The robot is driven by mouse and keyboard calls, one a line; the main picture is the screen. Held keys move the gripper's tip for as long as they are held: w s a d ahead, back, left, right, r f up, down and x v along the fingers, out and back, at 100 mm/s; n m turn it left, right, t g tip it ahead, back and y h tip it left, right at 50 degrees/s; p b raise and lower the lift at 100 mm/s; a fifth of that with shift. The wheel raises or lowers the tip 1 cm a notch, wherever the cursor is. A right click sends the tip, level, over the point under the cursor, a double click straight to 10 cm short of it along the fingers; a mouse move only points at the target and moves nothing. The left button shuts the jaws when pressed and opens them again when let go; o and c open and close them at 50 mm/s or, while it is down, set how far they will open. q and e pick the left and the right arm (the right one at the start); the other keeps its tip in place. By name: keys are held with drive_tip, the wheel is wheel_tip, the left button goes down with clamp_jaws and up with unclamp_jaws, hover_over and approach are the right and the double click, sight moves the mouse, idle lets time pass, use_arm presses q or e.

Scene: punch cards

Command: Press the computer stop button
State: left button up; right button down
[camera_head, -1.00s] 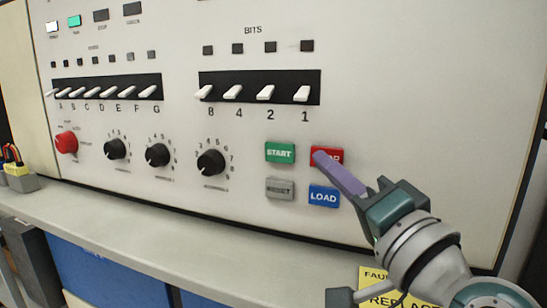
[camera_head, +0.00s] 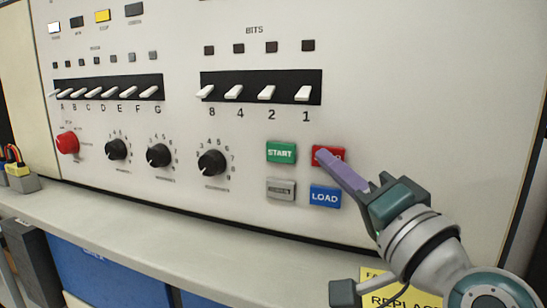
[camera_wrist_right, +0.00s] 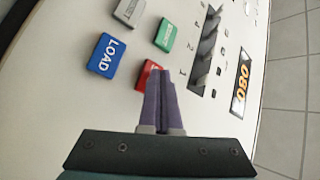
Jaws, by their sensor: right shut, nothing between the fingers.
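The red stop button (camera_head: 336,150) is on the white computer panel, right of the green START button (camera_head: 281,152) and above the blue LOAD button (camera_head: 325,197). My right gripper (camera_head: 321,154) is shut and empty, its purple fingertips over the left part of the stop button. A yellow indicator lamp (camera_head: 102,16) is lit at the panel's top left. My left gripper is not in view.
A grey RESET button (camera_head: 281,189) is below START. White bit switches (camera_head: 266,93) and black knobs (camera_head: 211,163) are to the left. A grey ledge (camera_head: 180,240) runs below the panel. A yellow sign (camera_head: 375,278) hangs at the lower right.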

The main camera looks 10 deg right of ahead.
drive_tip(key=shift+w+d, duration=0.1)
idle(0.5)
drive_tip(key=shift+s+a+p, duration=0.45)
drive_tip(key=shift+s+a, duration=0.05)
drive_tip(key=shift+s, duration=0.2)
drive_tip(key=s+a+p, duration=0.1)
drive_tip(key=s, duration=0.1)
drive_tip(key=s+a+p, duration=0.1)
drive_tip(key=s, duration=0.1)
drive_tip(key=shift+a, duration=0.4)
idle(0.3)
